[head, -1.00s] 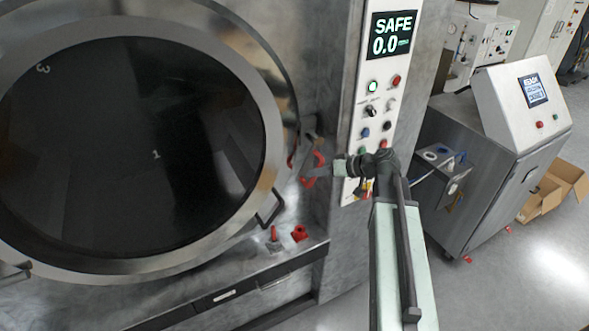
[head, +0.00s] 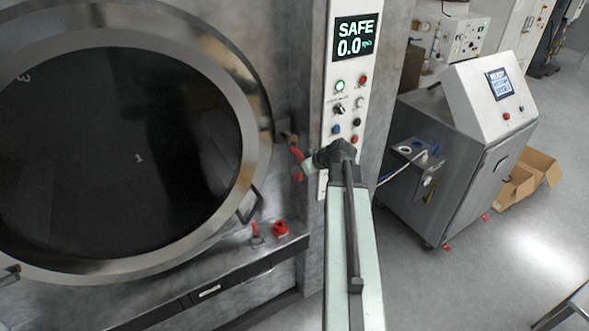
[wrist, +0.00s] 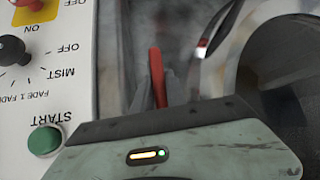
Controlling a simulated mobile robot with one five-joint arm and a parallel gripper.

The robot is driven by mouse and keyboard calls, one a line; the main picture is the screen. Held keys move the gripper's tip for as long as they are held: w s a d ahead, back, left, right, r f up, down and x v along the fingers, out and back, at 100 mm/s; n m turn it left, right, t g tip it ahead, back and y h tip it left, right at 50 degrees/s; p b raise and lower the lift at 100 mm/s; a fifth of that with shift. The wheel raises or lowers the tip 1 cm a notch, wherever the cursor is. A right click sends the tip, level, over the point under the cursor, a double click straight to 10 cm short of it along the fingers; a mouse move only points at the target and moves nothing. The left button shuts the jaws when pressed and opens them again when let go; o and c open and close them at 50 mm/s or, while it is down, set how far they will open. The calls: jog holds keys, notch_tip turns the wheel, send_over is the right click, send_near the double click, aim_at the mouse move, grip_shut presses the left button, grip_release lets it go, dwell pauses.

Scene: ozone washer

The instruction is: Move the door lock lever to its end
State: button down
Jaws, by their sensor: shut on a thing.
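The red lock lever (head: 296,154) is on the wall between the round door and the control panel in the head view. My gripper (head: 306,164) is at it from the right and hides part of it. In the wrist view the lever's red handle (wrist: 156,70) stands between the two dark fingers of my gripper (wrist: 159,92), which are shut on it. The lever's pivot is not clear in the wrist view. The round door (head: 252,120) has a metal rim and dark glass, and looks closed.
The control panel (head: 349,85) with buttons is close beside my gripper; its green START button (wrist: 45,141) shows in the wrist view. A door handle (head: 250,206) and red fittings (head: 281,229) are below. A metal cabinet (head: 455,170) stands right.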

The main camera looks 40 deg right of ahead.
jog(key=shift+s, duration=0.1)
jog(key=c, duration=1.4)
grip_release()
jog(key=shift+s+d, duration=0.1)
jog(key=shift+o, duration=0.2)
jog(key=shift+s+r, duration=0.15)
jog(key=shift+r, duration=0.1)
jog(key=p+v, duration=0.5)
jog(key=v, duration=0.2)
jog(key=shift+s, duration=0.1)
